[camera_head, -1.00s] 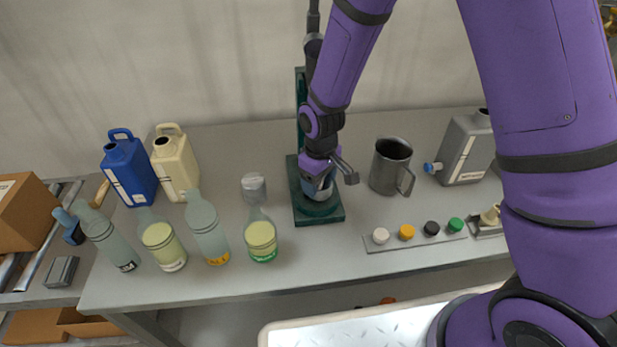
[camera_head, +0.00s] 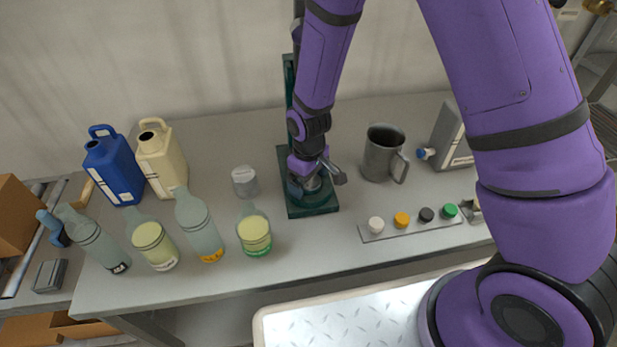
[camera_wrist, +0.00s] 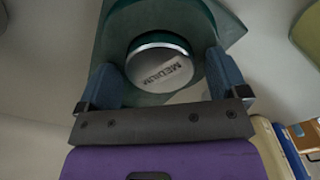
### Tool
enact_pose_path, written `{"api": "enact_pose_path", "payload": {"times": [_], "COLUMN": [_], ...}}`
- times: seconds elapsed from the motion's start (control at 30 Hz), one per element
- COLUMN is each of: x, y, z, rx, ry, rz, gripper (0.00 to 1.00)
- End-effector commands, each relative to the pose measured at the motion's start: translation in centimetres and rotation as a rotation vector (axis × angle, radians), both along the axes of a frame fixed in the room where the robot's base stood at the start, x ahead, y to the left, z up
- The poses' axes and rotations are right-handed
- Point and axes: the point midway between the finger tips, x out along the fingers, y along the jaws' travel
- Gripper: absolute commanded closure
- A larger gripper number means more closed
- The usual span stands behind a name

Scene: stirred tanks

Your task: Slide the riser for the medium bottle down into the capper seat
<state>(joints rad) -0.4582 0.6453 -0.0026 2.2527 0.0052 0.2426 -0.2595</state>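The medium riser, a short grey-silver cylinder marked MEDIUM (camera_wrist: 160,68), shows between my fingers in the wrist view. It stands within the round ring of the dark green capper seat (camera_wrist: 205,18); how deep it sits is hard to tell. In the head view the capper's green base (camera_head: 320,209) stands mid-table with its column behind. My gripper (camera_head: 318,181) reaches down over the seat. In the wrist view its blue fingers (camera_wrist: 164,75) lie either side of the riser, with a small gap on the right; the left finger is very close to it. The fingers partly hide the seat.
Another grey cylinder (camera_head: 244,181) stands left of the capper. Several bottles fill the left front, including a yellow-filled one (camera_head: 254,234). A metal jug (camera_head: 383,153) stands close on the right. A strip of coloured caps (camera_head: 413,226) lies front right.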

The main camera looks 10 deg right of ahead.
Motion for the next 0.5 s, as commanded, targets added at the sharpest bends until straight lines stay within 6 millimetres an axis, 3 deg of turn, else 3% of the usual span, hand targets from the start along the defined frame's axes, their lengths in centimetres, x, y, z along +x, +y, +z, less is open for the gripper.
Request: {"api": "enact_pose_path", "payload": {"times": [0.27, 0.5], "x": [0.0, 0.1], "y": [0.0, 0.0], "z": [0.7, 4.3], "rx": [0.001, 0.002], "ry": [-0.001, -0.004], "rz": [0.0, 0.0], "gripper": [0.08, 0.08]}}
